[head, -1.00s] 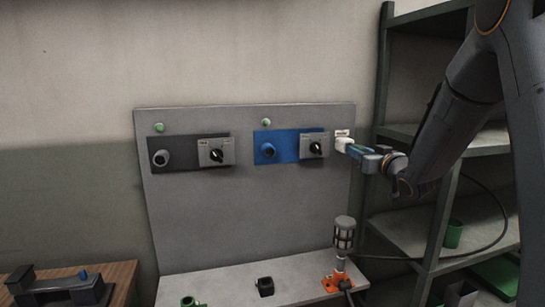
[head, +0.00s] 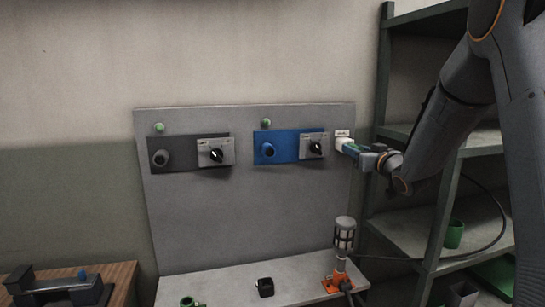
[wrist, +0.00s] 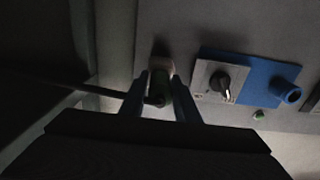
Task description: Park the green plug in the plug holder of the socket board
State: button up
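My gripper (head: 354,148) is at the right edge of the grey socket board (head: 255,215). In the wrist view its two fingers (wrist: 160,90) lie along both sides of the green plug (wrist: 160,88), with no clear gap, so it looks shut on it. A dark cable leaves the plug toward the left there. How deep the plug sits is hidden.
The board carries a grey socket panel (head: 187,148) and a blue one (head: 287,141), each with a rotary switch. A caged lamp (head: 344,235) stands on an orange base (head: 333,285) on the ledge. A metal shelf (head: 415,225) is at right, with a dark cable before it.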

jog(key=shift+o, duration=1.4)
jog(key=shift+s, duration=0.1)
